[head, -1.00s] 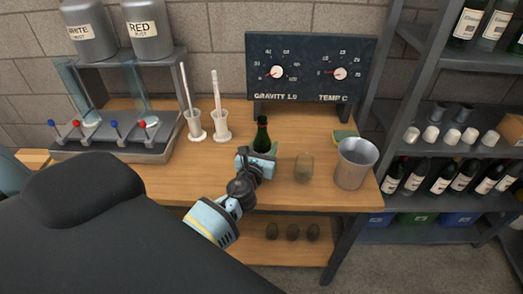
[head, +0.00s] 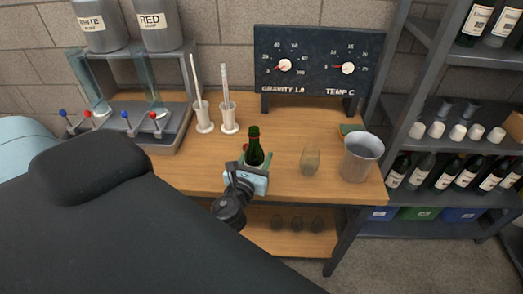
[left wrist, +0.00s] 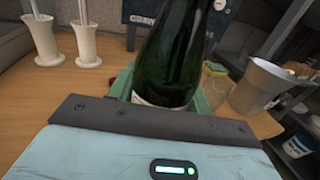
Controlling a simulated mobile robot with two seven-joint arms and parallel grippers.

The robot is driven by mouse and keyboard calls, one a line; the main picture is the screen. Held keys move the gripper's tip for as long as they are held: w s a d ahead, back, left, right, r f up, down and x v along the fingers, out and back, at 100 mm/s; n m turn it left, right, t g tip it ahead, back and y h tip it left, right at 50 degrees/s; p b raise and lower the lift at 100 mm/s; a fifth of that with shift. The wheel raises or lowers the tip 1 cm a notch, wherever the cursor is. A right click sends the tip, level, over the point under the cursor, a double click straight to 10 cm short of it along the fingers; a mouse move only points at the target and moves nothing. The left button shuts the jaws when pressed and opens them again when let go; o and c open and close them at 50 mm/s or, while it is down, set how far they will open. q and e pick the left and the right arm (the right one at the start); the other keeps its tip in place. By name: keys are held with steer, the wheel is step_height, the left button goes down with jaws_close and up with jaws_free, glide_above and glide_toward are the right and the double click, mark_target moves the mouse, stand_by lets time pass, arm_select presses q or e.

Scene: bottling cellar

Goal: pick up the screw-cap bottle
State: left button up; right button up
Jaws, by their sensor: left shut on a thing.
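A dark green bottle (head: 254,150) stands about upright at the front middle of the wooden table. In the left wrist view the bottle (left wrist: 172,55) fills the middle, with a strip of pale label showing low down and its top cut off. My left gripper (head: 253,167) is shut on the bottle's body, with a green finger on either side of it. The bottle's base is hidden by the gripper, so I cannot tell whether it touches the table. My right gripper is not in view.
A stemless glass (head: 310,161) and a metal bucket (head: 361,158) stand to the right. Two white cylinder stands (head: 229,120) are behind left, a gauge board (head: 316,75) behind. Bottle shelves are at the right.

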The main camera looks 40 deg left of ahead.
arm_select(q)
steer(key=shift+v, duration=1.8)
steer(key=shift+s+r, duration=0.35)
steer(key=shift+s, duration=0.5)
steer(key=shift+s, duration=0.1)
